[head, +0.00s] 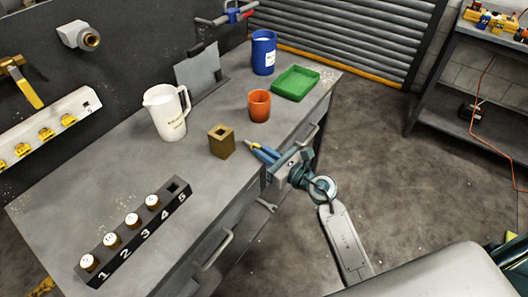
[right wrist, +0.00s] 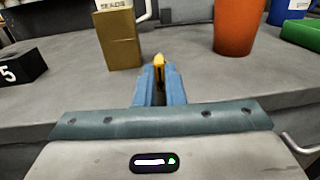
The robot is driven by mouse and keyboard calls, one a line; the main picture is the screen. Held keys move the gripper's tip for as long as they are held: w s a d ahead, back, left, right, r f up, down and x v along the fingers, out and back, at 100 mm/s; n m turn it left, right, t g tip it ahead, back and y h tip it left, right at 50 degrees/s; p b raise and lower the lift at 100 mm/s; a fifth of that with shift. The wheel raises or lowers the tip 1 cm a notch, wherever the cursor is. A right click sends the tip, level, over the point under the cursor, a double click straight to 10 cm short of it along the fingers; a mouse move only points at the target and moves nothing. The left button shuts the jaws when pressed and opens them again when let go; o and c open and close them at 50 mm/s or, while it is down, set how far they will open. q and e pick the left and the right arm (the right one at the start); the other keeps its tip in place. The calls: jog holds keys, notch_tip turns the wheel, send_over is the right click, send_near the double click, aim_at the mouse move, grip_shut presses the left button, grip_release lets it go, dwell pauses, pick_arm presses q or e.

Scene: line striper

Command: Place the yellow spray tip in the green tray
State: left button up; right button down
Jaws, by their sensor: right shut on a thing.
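My right gripper (head: 259,151) reaches in over the front edge of the workbench. Its blue fingers are shut on the yellow spray tip (head: 249,145), which sticks out beyond the fingertips. In the right wrist view the tip (right wrist: 159,61) stands between the two finger ends. The green tray (head: 295,85) lies on the far right end of the bench and looks empty. Part of it shows at the right edge of the right wrist view (right wrist: 303,34). The gripper is well short of the tray. My left gripper is not in view.
A brown square block (head: 222,142) stands just left of the fingertips. An orange cup (head: 259,105) and a blue container (head: 263,52) stand near the tray. A white pitcher (head: 167,113) and a numbered rack (head: 130,236) are farther left.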

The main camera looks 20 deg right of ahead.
jog(key=shift+f, duration=0.15)
jog(key=c, duration=1.5)
grip_release()
